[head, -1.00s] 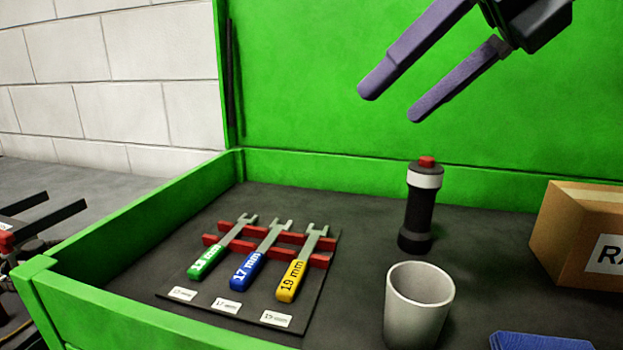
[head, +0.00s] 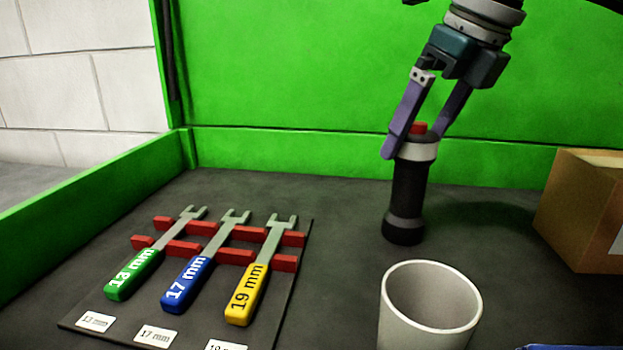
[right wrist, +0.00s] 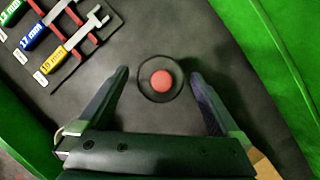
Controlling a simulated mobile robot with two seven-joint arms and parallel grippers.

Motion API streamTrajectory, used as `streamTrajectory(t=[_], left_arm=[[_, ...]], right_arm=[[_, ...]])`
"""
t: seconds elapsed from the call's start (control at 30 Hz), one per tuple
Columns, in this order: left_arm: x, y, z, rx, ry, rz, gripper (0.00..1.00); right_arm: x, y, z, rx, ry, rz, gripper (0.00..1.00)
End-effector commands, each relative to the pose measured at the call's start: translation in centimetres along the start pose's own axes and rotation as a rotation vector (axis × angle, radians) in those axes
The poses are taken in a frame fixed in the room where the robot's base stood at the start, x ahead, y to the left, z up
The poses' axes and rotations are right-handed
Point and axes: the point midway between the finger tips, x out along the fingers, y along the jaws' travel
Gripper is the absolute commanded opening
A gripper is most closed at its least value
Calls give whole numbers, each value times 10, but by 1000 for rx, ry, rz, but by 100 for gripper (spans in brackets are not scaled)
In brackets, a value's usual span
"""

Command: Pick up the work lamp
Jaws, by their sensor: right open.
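The work lamp (head: 408,192) is a black cylinder with a light grey collar and a red top, standing upright on the dark bench floor. My right gripper (head: 412,142) comes down from above, with its two purple fingers open around the lamp's top, one on each side. In the right wrist view the lamp's red top (right wrist: 162,81) sits between the spread fingertips (right wrist: 160,80), with a gap on both sides. I cannot tell whether a finger touches the collar. My left gripper is not in view.
A white cup (head: 430,305) stands in front of the lamp. A cardboard box (head: 583,215) is at the right. Green, blue and yellow wrenches (head: 240,290) lie on red racks at the left. Green walls (head: 300,70) close the back and left.

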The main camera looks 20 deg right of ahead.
Motion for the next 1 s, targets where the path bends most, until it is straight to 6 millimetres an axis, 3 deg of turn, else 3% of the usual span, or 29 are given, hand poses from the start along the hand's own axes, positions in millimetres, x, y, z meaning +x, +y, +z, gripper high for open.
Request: streamTrajectory(t=[0.1,0.33,1.0], left_arm=[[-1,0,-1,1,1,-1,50],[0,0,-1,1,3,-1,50],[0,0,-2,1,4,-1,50]], right_arm=[[10,0,0,0,1,0,100],[11,0,0,-1,-1,0,99],[11,0,0,-1,-1,0,24]])
